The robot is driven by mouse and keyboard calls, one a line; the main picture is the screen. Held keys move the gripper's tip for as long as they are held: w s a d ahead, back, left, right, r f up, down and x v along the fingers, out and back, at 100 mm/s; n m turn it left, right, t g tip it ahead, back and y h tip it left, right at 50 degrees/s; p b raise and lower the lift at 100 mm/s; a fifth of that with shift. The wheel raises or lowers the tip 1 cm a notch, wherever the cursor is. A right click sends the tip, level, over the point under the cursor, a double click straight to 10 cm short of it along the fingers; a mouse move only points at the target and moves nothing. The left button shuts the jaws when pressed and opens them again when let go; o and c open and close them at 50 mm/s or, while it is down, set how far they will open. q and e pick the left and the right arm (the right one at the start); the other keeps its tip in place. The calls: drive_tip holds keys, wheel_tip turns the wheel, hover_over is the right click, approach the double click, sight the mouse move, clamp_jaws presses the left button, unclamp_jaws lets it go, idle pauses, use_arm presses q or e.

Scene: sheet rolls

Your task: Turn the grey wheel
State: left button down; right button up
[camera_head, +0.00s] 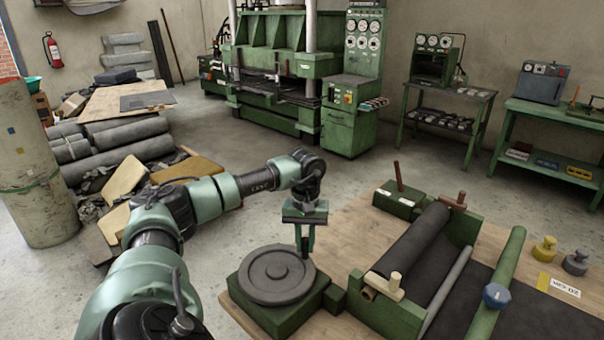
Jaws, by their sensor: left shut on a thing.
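The grey wheel (268,291) is a flat dark disc with a raised ring and a hub. It lies level on a green square base (262,318) at the front left of the wooden bench. My left gripper (305,254) points down at the wheel's far right edge and is shut on it. The fingertips partly hide that edge, and the exact contact is too small to see. My right gripper is not in view.
Right of the wheel stands a green roller frame with a dark roller (412,243) and wooden handles. A green bar (497,290) with a blue knob lies farther right, near yellow and grey weights (545,251). A green press (275,60) stands behind, across open floor.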

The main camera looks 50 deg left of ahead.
use_arm(q)
drive_tip(key=shift+d, duration=0.3)
drive_tip(key=c, duration=1.3)
unclamp_jaws()
drive_tip(key=shift+r+b, duration=0.65)
drive_tip(key=shift+r, duration=3.2)
